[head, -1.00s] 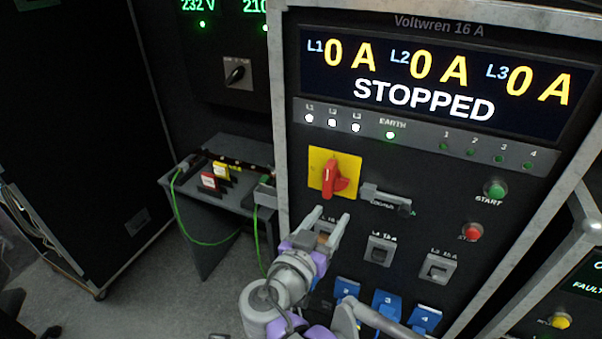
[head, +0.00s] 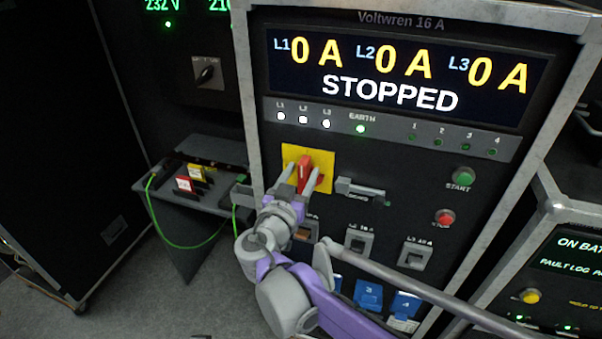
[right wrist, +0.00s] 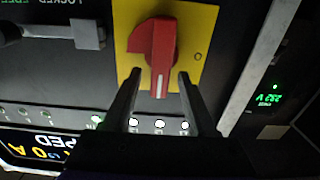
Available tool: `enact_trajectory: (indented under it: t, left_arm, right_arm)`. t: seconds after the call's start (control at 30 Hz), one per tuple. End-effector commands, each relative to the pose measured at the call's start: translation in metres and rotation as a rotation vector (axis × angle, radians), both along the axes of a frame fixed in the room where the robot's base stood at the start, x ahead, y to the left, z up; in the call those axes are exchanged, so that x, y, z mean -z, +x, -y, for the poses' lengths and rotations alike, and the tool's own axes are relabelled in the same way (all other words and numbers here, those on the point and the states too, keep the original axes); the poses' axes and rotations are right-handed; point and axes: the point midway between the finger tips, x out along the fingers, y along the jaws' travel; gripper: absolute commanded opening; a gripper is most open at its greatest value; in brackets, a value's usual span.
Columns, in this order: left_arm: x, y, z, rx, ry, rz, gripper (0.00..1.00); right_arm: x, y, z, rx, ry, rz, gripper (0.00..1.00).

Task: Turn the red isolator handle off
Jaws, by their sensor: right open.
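The red isolator handle (head: 305,172) sits on a yellow plate (head: 325,160) on the front of the black panel, below the display reading STOPPED. In the right wrist view the red handle (right wrist: 158,55) has a white mark pointing down the picture, toward the gripper, on its yellow plate (right wrist: 198,30). My right gripper (head: 296,180) is open at the handle in the head view. In the right wrist view its two fingers (right wrist: 160,78) stand either side of the handle's lower end, with gaps visible. I cannot tell whether they touch it. My left gripper is not in view.
A grey latch (head: 360,190) sticks out just right of the yellow plate. Breaker switches (head: 358,242) and blue sockets (head: 368,295) lie below. Green START (head: 464,175) and red STOP (head: 445,218) buttons are at the right. A small table (head: 200,195) stands at the left.

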Motion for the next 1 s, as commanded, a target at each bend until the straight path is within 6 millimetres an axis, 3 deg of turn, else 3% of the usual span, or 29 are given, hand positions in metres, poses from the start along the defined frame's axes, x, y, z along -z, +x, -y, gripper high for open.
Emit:
enact_trajectory:
  t: [0.23, 0.53, 1.0]
  left_arm:
    - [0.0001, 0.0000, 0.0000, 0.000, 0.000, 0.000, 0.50]
    - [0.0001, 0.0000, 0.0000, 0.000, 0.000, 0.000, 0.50]
    - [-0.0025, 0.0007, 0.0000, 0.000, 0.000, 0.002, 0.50]
  right_arm:
    - [0.0002, 0.0005, 0.0002, 0.000, 0.000, 0.000, 0.56]
    - [0.0002, 0.0002, 0.0003, 0.000, 0.000, 0.000, 0.02]
    - [-0.0002, 0.0005, -0.0007, 0.000, -0.037, -0.012, 0.00]
